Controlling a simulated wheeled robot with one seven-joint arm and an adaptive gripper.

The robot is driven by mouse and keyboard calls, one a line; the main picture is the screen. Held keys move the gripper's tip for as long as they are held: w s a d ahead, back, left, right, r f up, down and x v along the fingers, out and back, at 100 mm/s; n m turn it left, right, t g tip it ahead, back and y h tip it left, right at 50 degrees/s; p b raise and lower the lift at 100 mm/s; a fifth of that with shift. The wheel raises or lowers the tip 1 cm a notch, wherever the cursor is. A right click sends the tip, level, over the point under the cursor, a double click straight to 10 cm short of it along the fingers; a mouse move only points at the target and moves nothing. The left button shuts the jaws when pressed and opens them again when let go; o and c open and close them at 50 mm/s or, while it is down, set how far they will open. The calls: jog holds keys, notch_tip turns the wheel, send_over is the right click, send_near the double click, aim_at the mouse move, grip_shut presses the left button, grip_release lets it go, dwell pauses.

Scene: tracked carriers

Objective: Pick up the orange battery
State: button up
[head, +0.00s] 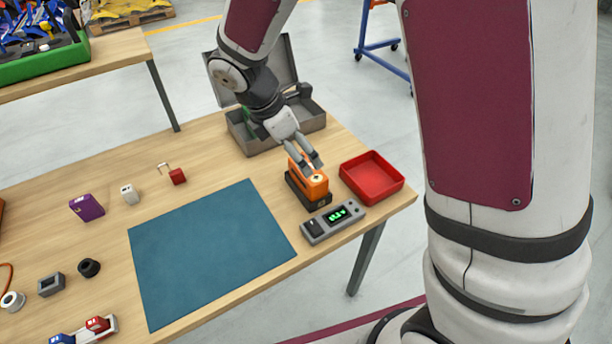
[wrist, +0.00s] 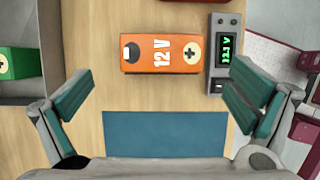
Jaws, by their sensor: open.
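The orange battery (head: 314,187) sits on a dark base (head: 294,189) near the right end of the wooden table. In the wrist view the battery (wrist: 146,67) lies crosswise below me, with "12 V" and two round terminal marks on its top. My gripper (head: 312,168) is open and empty above the battery. In the wrist view my gripper's (wrist: 160,74) two teal-padded fingers are spread wide, one beyond each end of the battery. Its fingers partly cover the battery in the head view, and I cannot tell their exact height above it.
A grey meter (head: 318,231) with a green display stands close beside the battery. A red tray (head: 372,178) is to its right. An open grey toolbox (head: 250,143) stands behind, holding a green battery (wrist: 10,64). A flat blue mat (head: 205,255) lies left, with small items beyond it.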

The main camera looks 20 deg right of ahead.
aim_at(308, 179)
jog(key=shift+x, duration=3.95)
jog(key=shift+s+a, duration=0.1)
jog(key=shift+s, duration=0.05)
jog(key=c, duration=1.5)
jog(key=shift+c, duration=0.9)
jog(key=shift+r, duration=0.1)
